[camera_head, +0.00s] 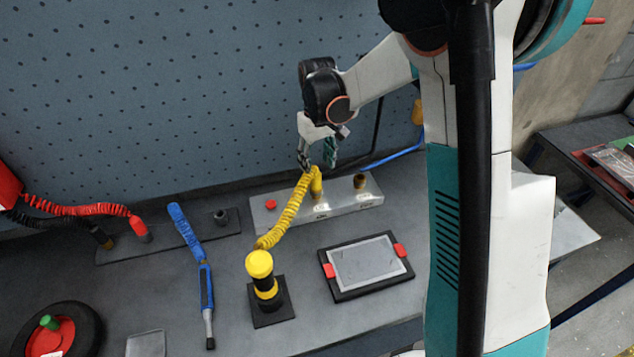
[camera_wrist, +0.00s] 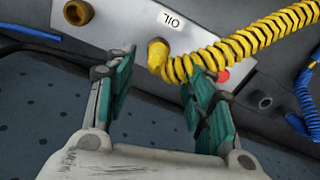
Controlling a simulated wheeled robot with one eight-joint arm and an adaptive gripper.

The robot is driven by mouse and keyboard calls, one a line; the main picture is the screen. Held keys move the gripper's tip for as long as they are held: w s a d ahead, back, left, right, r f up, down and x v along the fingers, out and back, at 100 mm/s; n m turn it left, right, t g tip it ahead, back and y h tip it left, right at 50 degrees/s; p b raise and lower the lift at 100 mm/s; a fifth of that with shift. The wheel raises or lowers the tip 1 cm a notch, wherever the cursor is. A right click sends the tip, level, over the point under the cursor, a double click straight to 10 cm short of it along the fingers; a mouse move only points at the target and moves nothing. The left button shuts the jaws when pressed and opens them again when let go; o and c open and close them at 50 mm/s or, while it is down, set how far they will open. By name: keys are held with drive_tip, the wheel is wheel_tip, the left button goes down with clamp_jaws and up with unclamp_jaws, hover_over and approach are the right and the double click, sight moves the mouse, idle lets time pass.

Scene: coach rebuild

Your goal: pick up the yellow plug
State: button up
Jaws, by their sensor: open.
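The yellow plug (camera_head: 316,184) stands on the silver plate (camera_head: 345,200) at the back of the bench, with a coiled yellow cord (camera_head: 287,214) running from its top. In the wrist view the plug (camera_wrist: 157,54) sits beside an "OIL" label, and the cord leads off to the right. My gripper (camera_head: 316,160) is just above the plug, pointing down. In the wrist view my gripper (camera_wrist: 161,68) is open, its green-padded fingers on either side of the plug. The right finger overlaps the cord; whether they touch, I cannot tell.
A brass socket (camera_head: 360,181) and a red button (camera_head: 270,203) flank the plug on the plate. A yellow-topped black post (camera_head: 260,265) and a framed tablet (camera_head: 366,265) stand in front. A blue coiled tool (camera_head: 206,290) lies to the left. The pegboard wall (camera_head: 180,90) is close behind.

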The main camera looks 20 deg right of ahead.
sight(316, 173)
drive_tip(key=shift+w+f+b, duration=0.2)
drive_tip(key=shift+f+b, duration=0.15)
drive_tip(key=shift+f, duration=1.25)
drive_tip(key=shift+w+f+b, duration=0.15)
drive_tip(key=shift+f+b, duration=0.15)
drive_tip(key=shift+f, duration=1.3)
clamp_jaws()
